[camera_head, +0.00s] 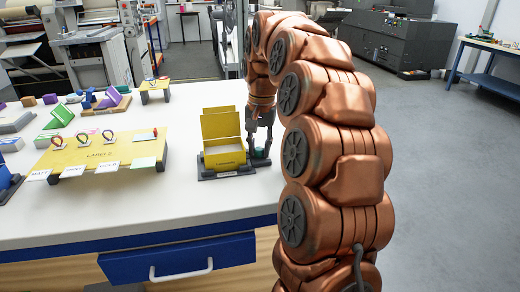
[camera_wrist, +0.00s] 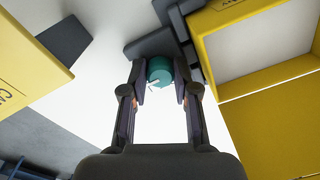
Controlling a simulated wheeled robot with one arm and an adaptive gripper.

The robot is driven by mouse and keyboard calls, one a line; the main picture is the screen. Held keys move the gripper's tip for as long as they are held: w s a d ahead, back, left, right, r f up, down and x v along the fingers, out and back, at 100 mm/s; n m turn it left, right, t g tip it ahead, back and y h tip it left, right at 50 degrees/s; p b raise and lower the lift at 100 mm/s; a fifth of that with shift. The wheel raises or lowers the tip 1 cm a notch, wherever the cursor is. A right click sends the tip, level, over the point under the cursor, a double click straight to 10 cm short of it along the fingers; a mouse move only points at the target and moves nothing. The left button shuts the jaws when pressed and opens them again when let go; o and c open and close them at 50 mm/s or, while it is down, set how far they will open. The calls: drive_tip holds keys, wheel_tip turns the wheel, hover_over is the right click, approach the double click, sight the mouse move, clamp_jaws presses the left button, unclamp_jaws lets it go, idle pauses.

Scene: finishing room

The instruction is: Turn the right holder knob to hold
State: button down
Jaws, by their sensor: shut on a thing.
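The right holder knob (camera_wrist: 159,71) is a small teal round knob with a pale mark on its top. It sits on a dark block (camera_wrist: 150,44) beside the yellow open box (camera_wrist: 260,85). My gripper (camera_wrist: 160,88) is shut on the knob, one finger on each side, in the wrist view. In the head view my gripper (camera_head: 260,145) reaches down at the right side of the yellow box (camera_head: 223,160), and the knob (camera_head: 259,154) shows as a bit of teal between the fingers. I cannot read which setting the mark points to.
A yellow labels stand (camera_head: 105,152) with rings and cards is left of the box. Several coloured blocks lie farther left on the white table (camera_head: 150,215). The table's right edge is close to my gripper. A blue drawer (camera_head: 177,260) is below the front edge.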

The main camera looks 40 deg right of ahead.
sight(261, 150)
drive_tip(key=shift+m, duration=0.5)
drive_tip(key=c, duration=0.9)
unclamp_jaws()
drive_tip(key=shift+o, duration=0.2)
drive_tip(key=shift+r, duration=0.1)
drive_tip(key=shift+s+d+r, duration=0.1)
drive_tip(key=shift+s+r, duration=0.05)
drive_tip(key=shift+r, duration=3.5)
